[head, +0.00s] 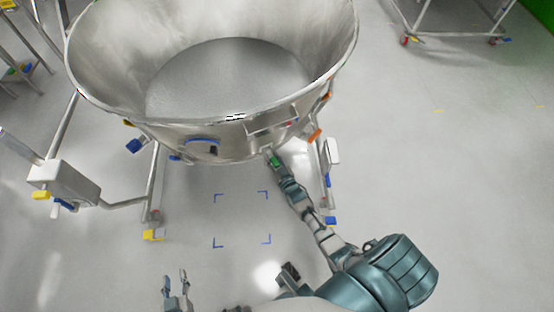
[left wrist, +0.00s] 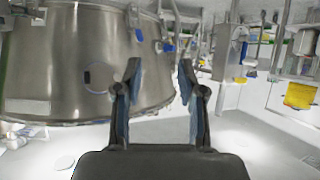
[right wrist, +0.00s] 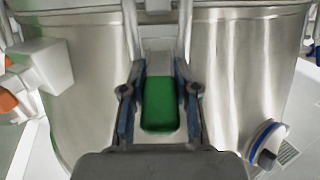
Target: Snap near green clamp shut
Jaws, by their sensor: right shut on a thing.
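The near green clamp (head: 275,160) is on the near side of the large steel bowl (head: 215,130). In the right wrist view its green grip (right wrist: 160,104) hangs upright against the steel wall, between my right fingers. My right gripper (head: 274,164) is shut on this green clamp, and it also shows in the right wrist view (right wrist: 160,110). My left gripper (head: 176,284) is open and empty, low in the head view and well away from the bowl. In the left wrist view its fingers (left wrist: 160,90) stand apart with nothing between them.
Blue clamps (head: 134,146) and orange clamps (head: 315,134) sit around the bowl. A steel frame with a white box (head: 64,180) stands at left. A wheeled cart (head: 450,30) is at the back right. The floor with blue corner marks (head: 242,220) is clear.

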